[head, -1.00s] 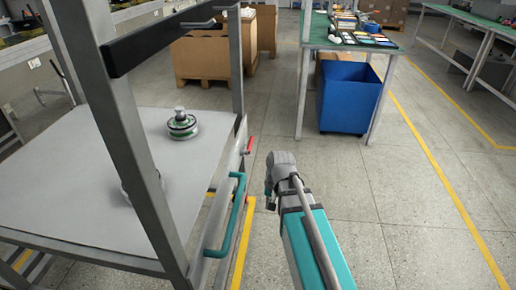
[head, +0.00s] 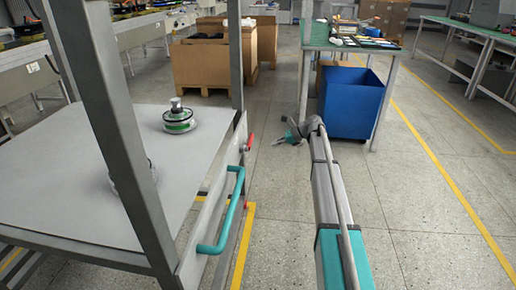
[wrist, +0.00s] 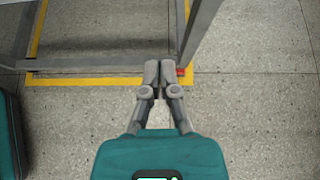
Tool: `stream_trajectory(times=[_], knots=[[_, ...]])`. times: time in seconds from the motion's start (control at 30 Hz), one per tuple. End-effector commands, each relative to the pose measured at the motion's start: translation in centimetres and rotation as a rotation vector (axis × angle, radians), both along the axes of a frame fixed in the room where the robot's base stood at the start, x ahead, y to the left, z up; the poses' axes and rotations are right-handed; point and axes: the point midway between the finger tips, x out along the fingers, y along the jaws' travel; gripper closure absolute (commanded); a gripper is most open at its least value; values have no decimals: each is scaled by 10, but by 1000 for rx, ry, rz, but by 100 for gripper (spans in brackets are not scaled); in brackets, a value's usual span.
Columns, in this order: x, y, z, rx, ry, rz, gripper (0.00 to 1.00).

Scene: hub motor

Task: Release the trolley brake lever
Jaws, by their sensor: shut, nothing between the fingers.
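The trolley (head: 60,222) has a grey frame and a pale top, and stands at the left in the head view. A red-tipped lever (head: 250,141) sticks out from its right side, beyond the teal handle (head: 224,212). I take it for the brake lever. My gripper (head: 279,140) is to the right of the lever, apart from it in the picture. In the wrist view my gripper (wrist: 159,75) is shut and empty, with floor behind it. A small red part (wrist: 181,71) shows just right of the fingertips, beside a grey trolley bar; I cannot tell whether it is the lever.
Two hub motors (head: 180,119) rest on the trolley top, one partly behind a post. A blue bin (head: 353,103) stands under a green-topped table (head: 336,44) ahead. Cardboard boxes (head: 205,65) stand behind the trolley. The floor at right is clear, with yellow lines.

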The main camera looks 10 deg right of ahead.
Motion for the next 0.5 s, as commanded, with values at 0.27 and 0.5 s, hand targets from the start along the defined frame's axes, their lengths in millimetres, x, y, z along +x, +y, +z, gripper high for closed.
stream_trajectory(times=[0.27, 0.5], knots=[[9, -7, 1, 37, 27, -30, 100], [9, -7, 1, 36, 25, -29, 100]])
